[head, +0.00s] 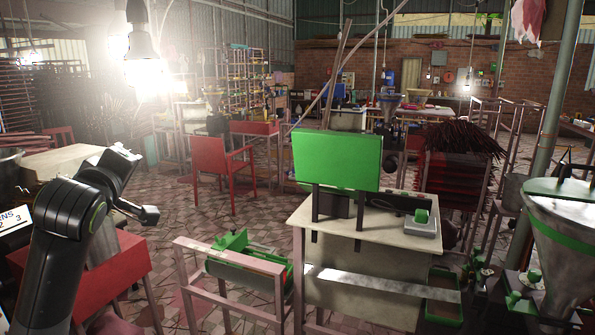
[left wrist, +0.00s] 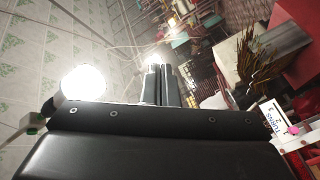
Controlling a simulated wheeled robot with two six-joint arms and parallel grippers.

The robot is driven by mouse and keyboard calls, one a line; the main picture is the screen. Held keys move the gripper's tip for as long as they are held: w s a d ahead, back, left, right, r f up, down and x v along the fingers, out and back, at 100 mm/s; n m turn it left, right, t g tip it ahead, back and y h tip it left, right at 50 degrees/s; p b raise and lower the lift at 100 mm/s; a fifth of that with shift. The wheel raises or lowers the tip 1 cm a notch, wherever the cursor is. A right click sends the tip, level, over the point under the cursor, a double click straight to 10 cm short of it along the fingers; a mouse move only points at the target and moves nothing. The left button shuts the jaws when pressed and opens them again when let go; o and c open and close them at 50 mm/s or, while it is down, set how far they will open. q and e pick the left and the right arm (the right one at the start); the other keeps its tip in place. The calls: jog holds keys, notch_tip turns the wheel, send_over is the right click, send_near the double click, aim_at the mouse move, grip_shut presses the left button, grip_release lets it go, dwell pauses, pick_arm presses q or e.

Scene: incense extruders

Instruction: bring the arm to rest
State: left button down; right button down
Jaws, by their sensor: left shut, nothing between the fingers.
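My left arm, black and grey, comes in at the left of the head view, bent in the air in front of a red table. Its gripper (head: 148,213) is at the small end that points to the right, and it touches nothing that I can see. In the left wrist view the two fingers of the left gripper (left wrist: 159,84) lie side by side, shut and empty, and the room appears tilted. My right gripper is in neither view.
A cream-topped machine table (head: 315,212) with a green box (head: 337,160) stands right of centre. A steel hopper (head: 570,235) is at the right edge. A red chair (head: 222,170) stands behind my left arm. Tiled floor (head: 215,222) is open between them.

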pick_arm(q)
jog(key=s+f+m+g, duration=0.2)
jog(key=s+f, duration=0.2)
jog(key=f, duration=0.6)
jog(key=s+f+m+g, duration=0.2)
jog(key=s+f, duration=0.1)
jog(key=f, duration=0.7)
jog(key=s+f+m+g, duration=0.2)
jog(key=s+f, duration=0.2)
jog(key=f, duration=0.7)
jog(key=s+f+m+g, duration=0.25)
jog(key=s+f, duration=0.35)
jog(key=s, duration=0.4)
jog(key=s+d+f+m+g+h, duration=0.1)
jog(key=s+f+g, duration=0.2)
jog(key=s+f, duration=0.5)
jog(key=s+f+m+g, duration=0.2)
jog(key=s+f, duration=0.2)
jog(key=s, duration=0.8)
notch_tip(320, 180, down, 25)
jog(key=a+g, duration=0.1)
jog(key=g, duration=0.1)
jog(key=s+d+f, duration=0.1)
jog(key=s+f, duration=1.3)
jog(key=f, duration=0.1)
jog(key=shift+s+g+h, duration=0.35)
jog(key=shift+h, duration=0.05)
jog(key=shift+f, duration=0.1)
